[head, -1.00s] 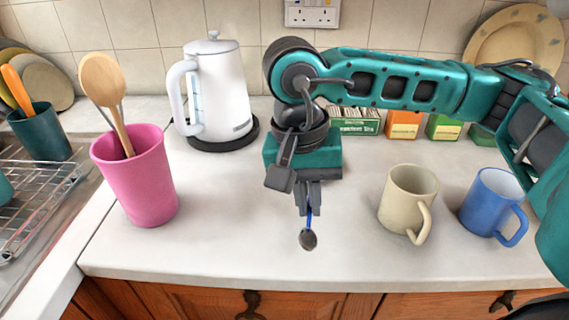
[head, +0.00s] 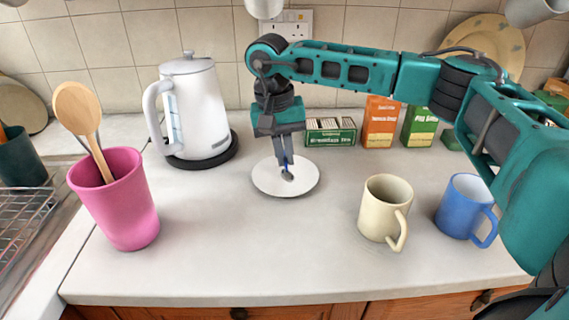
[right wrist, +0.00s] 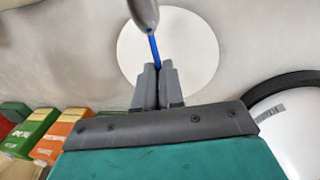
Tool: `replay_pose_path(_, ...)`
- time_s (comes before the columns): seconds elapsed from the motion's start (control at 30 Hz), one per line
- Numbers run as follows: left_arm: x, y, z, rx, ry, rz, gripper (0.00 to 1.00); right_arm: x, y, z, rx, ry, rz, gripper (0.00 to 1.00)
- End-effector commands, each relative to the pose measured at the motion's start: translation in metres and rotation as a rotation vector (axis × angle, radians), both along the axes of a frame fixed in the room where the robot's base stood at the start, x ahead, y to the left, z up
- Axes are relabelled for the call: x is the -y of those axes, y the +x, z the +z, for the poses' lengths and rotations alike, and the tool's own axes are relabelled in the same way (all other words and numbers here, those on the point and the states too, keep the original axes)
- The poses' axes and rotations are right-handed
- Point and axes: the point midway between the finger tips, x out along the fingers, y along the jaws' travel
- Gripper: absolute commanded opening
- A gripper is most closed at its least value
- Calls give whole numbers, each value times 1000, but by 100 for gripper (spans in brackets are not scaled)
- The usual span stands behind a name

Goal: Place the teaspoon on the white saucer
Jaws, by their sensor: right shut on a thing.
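The white saucer (head: 300,184) lies flat on the counter, in front of the tea boxes and to the right of the kettle. My right gripper (head: 285,158) is over the saucer, pointing down, shut on the teaspoon (head: 288,176). In the right wrist view the saucer (right wrist: 192,28) is behind the fingers (right wrist: 158,88), which grip the teaspoon's blue handle (right wrist: 154,48). The grey bowl end of the spoon shows at that view's top edge. I cannot tell whether the spoon touches the saucer. My left gripper is not in view.
A white kettle (head: 196,110) on a black base stands left of the saucer. A pink pot (head: 118,200) with utensils is further left. A cream mug (head: 382,208) and a blue mug (head: 463,205) stand to the right. The front middle counter is clear.

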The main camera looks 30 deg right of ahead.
Motion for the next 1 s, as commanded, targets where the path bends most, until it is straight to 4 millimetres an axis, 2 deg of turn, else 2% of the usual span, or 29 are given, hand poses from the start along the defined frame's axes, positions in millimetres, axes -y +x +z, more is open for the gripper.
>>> replay_pose_path(0.13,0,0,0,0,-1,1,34,2,3,-5,-1,-1,1,0)
replay_pose_path(0.37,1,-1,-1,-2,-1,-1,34,2,2,-34,-1,0,-1,0)
replay_pose_path(0.73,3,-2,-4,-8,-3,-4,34,1,2,-39,-1,0,-1,0)
replay_pose_path(0.77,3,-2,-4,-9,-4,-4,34,1,2,-39,1,1,-1,10)
replay_pose_path(1.0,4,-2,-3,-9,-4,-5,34,1,2,-38,1,1,-1,33)
